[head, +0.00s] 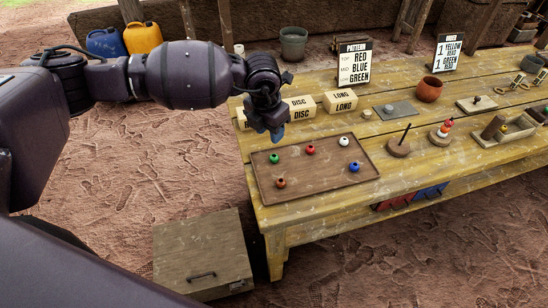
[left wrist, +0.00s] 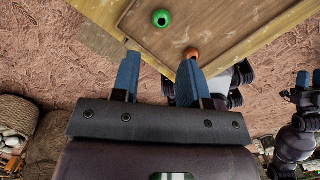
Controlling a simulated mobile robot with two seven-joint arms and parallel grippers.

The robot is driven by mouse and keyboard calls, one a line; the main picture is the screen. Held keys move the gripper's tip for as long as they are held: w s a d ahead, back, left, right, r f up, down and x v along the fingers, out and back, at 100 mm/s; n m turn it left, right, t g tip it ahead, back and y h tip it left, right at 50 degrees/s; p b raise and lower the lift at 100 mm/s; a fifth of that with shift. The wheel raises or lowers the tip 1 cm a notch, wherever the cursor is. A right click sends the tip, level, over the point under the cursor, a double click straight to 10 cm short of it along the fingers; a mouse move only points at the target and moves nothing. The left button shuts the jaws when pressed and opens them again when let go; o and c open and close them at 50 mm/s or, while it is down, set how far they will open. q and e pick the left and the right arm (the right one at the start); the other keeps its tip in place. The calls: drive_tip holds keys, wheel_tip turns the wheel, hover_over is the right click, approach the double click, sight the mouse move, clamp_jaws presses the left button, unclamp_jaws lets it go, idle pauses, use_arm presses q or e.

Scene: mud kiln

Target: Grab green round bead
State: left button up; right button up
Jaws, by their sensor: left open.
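The green round bead (head: 274,158) lies near the back left of a brown tray (head: 330,185) on the wooden table. In the left wrist view the green bead (left wrist: 161,18) shows at the top, beyond the fingertips. My left gripper (head: 277,135) points down above the tray's back left edge, just above and behind the bead in the head view. Its blue fingers (left wrist: 160,62) are apart with nothing between them. What looks like my right gripper (left wrist: 303,82) is small at the right edge of the left wrist view; its jaws are unclear.
Orange-brown (head: 281,183), red (head: 310,150), white (head: 344,141) and blue (head: 355,167) beads share the tray. DISC (head: 301,107) and LONG (head: 340,101) blocks stand behind it. A wooden spindle (head: 399,147) is to its right. A lidded box (head: 203,252) sits on the ground in front.

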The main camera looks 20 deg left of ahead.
sight(274, 155)
use_arm(q)
drive_tip(key=f, duration=0.3)
drive_tip(key=f+b, duration=0.1)
drive_tip(key=f, duration=0.3)
drive_tip(key=w+f, duration=0.1)
drive_tip(key=f, duration=0.2)
drive_tip(key=shift+d+f, duration=0.35)
drive_tip(key=shift+r, duration=0.1)
drive_tip(key=c, duration=0.7)
